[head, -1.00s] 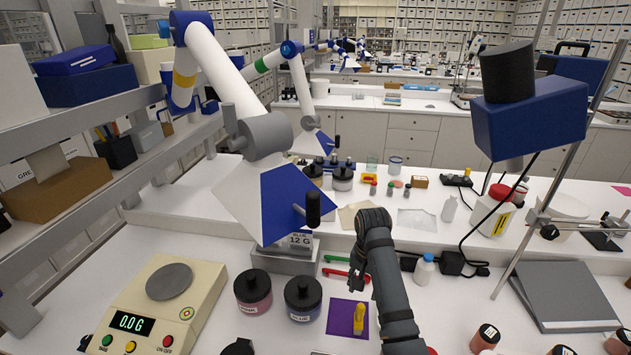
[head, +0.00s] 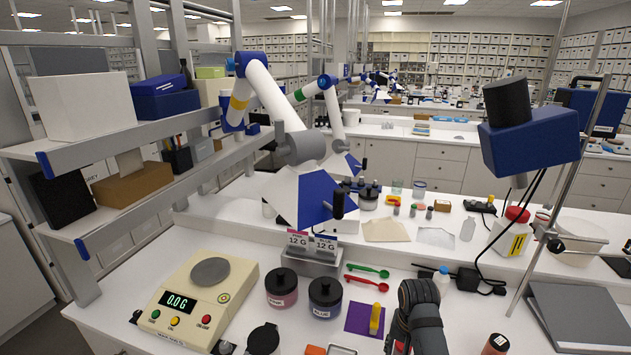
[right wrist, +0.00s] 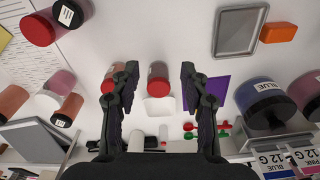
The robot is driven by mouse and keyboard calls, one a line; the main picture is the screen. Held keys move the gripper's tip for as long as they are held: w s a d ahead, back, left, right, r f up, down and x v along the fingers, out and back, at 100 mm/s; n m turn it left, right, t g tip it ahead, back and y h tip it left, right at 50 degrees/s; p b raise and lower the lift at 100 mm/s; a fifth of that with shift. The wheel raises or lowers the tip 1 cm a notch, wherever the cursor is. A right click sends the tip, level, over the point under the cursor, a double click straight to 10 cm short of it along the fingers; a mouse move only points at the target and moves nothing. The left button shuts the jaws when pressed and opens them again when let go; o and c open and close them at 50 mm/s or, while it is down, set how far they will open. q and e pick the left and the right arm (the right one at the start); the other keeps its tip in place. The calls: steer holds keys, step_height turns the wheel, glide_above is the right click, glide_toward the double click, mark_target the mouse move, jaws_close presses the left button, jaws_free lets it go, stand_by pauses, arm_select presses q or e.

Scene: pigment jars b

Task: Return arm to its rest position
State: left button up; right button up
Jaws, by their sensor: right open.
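My right arm (head: 420,318) shows at the bottom of the head view, right of the purple mat (head: 357,319) with a yellow object on it. In the right wrist view my right gripper (right wrist: 160,72) has its two dark fingers wide apart, with nothing held. A small red-and-pink jar (right wrist: 158,76) shows in the gap, beyond the fingers; its exact distance cannot be told. Another jar (right wrist: 110,76) is partly hidden by one finger. My left gripper is in neither current view.
The PINK jar (head: 281,290) and BLUE jar (head: 325,298) stand left of the purple mat, beside a scale (head: 195,292) reading 0.0 G. Green (head: 368,270) and red (head: 366,283) spoons lie behind the mat. A grey binder (head: 590,318) lies at the right.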

steer(key=s+d+f+n+t, duration=0.1)
steer(key=s+d+n, duration=0.15)
steer(key=s, duration=0.75)
steer(key=s+d+f+n+t, duration=0.15)
steer(key=s+n, duration=0.25)
steer(key=s, duration=0.6)
step_height(320, 180, down, 31)
steer(key=s+d+g+b, duration=0.1)
steer(key=s+d+b, duration=0.15)
steer(key=b, duration=0.35)
arm_select(q)
step_height(320, 180, down, 11)
steer(key=s+b, duration=0.2)
steer(key=b, duration=0.3)
steer(key=shift+f, duration=0.2)
arm_select(e)
steer(key=s+f+g, duration=0.1)
steer(key=s+f, duration=1.7)
steer(key=f, duration=0.4)
steer(key=shift+s+d+m, duration=0.2)
steer(key=shift+s+m, duration=0.15)
steer(key=shift+s, duration=0.05)
